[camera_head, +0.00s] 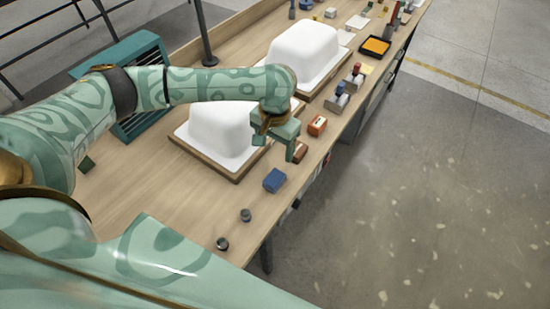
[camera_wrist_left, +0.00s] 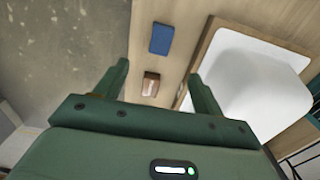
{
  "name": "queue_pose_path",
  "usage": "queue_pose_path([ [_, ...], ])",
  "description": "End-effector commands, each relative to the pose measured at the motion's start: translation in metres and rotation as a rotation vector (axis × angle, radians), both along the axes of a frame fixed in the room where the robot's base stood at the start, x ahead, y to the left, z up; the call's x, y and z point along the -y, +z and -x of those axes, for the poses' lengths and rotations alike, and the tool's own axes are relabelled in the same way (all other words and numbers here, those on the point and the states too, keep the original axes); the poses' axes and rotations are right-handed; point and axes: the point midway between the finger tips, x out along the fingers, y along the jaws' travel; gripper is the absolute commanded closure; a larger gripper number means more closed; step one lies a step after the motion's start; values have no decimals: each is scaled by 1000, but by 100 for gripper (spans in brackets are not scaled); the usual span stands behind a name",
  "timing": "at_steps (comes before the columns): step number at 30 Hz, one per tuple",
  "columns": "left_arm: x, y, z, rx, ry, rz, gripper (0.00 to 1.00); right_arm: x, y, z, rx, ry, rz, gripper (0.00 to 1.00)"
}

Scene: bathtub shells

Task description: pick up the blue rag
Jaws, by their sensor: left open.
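The blue rag (camera_head: 274,180) is a small folded blue block lying on the wooden bench near its right edge. It also shows in the left wrist view (camera_wrist_left: 161,38), beyond the fingertips and roughly in line with the gap between them. My left gripper (camera_head: 276,150) is open and empty above the bench, just behind the rag in the head view, and apart from it. Its two fingers also show in the left wrist view (camera_wrist_left: 158,72). My right gripper is not in view.
A brown block (camera_wrist_left: 150,84) lies below the gap between my left fingers. A white tub shell (camera_head: 215,140) on a wooden base stands left of the gripper. An orange block (camera_head: 317,125) lies behind. Two small dark knobs (camera_head: 245,215) (camera_head: 222,243) lie nearer.

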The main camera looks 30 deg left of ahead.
Motion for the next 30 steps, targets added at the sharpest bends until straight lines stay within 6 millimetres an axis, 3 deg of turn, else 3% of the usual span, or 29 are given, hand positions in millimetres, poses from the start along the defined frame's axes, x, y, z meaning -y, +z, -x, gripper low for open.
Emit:
queue_pose_path([
  [4, 0, -18, 1, -4, -1, -1, 31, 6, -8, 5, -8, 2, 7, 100],
  [10, 0, -71, 2, -6, 0, -1, 31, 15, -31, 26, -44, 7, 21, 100],
  [15, 1, -103, 1, -4, 0, 0, 31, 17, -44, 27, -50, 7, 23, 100],
  [23, 0, -120, 1, -1, 0, 1, 31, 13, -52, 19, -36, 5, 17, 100],
  [30, -1, -160, 2, -4, 0, -1, 31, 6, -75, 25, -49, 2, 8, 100],
])
